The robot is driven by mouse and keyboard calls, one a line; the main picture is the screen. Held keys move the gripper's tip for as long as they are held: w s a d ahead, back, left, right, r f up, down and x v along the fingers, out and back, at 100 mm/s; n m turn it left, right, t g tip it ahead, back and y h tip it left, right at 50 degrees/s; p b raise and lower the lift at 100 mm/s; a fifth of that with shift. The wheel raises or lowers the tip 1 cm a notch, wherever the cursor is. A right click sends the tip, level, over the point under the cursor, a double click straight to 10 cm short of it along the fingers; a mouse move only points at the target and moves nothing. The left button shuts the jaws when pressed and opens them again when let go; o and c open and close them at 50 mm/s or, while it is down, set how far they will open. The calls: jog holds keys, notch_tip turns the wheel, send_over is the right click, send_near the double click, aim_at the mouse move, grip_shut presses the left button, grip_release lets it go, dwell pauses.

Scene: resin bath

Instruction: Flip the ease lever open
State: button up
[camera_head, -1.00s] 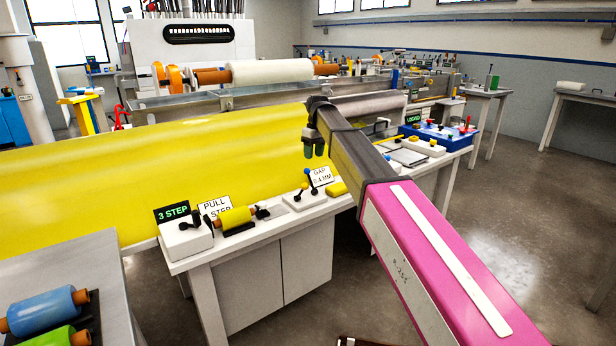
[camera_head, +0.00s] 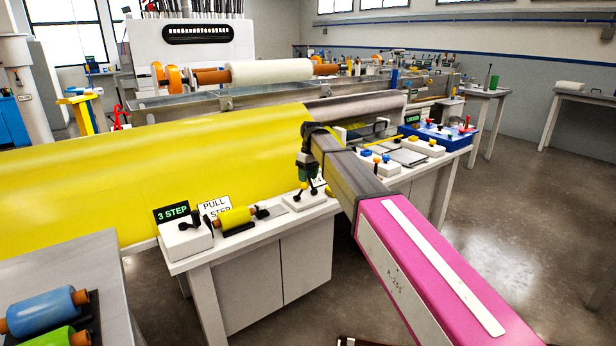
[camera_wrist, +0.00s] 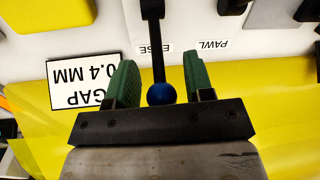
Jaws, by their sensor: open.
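The ease lever shows in the wrist view as a black shaft (camera_wrist: 158,45) with a blue ball knob (camera_wrist: 161,94), in front of the partly hidden EASE label (camera_wrist: 152,48). My gripper (camera_wrist: 157,78) is open, with one green finger on each side of the lever; the knob looks apart from both fingers. In the head view my gripper (camera_head: 308,178) points down over the small white lever block (camera_head: 299,202) on the bench, and it hides the blue knob there.
A PAWL label (camera_wrist: 213,47) and a dark knob (camera_wrist: 232,5) are beside the ease lever. A GAP 0.4 MM card (camera_wrist: 84,82) stands close by. The yellow roll (camera_head: 236,217) and the 3 STEP box (camera_head: 185,238) are to the left on the bench. The large yellow sheet (camera_head: 150,180) lies behind.

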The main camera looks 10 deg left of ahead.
grip_shut()
jog(key=shift+s, duration=0.1)
jog(key=shift+s+d+r+t+y, duration=0.35)
jog(key=shift+s+d+t+y, duration=0.4)
jog(key=shift+y, duration=0.35)
jog(key=d+t+y, duration=0.1)
jog(key=s+t+y, duration=0.1)
jog(key=shift+s+d+r+t+y, duration=0.1)
jog(key=shift+d+r+t+y, duration=0.15)
jog(key=shift+d+y, duration=0.1)
jog(key=t+y, duration=0.1)
jog(key=s+d+t+y, duration=0.1)
jog(key=d+y, duration=0.1)
jog(key=shift+s+f+n+t, duration=0.25)
jog(key=shift+s+n+t, duration=0.05)
jog(key=shift+t, duration=0.1)
jog(key=shift+s+d+f+t+y, duration=0.25)
jog(key=shift+t+y, duration=0.25)
jog(key=shift+y, duration=0.25)
jog(key=shift+s+d+f+t+y, duration=0.15)
jog(key=shift+d+t+y, duration=0.1)
jog(key=shift+t+y, duration=0.35)
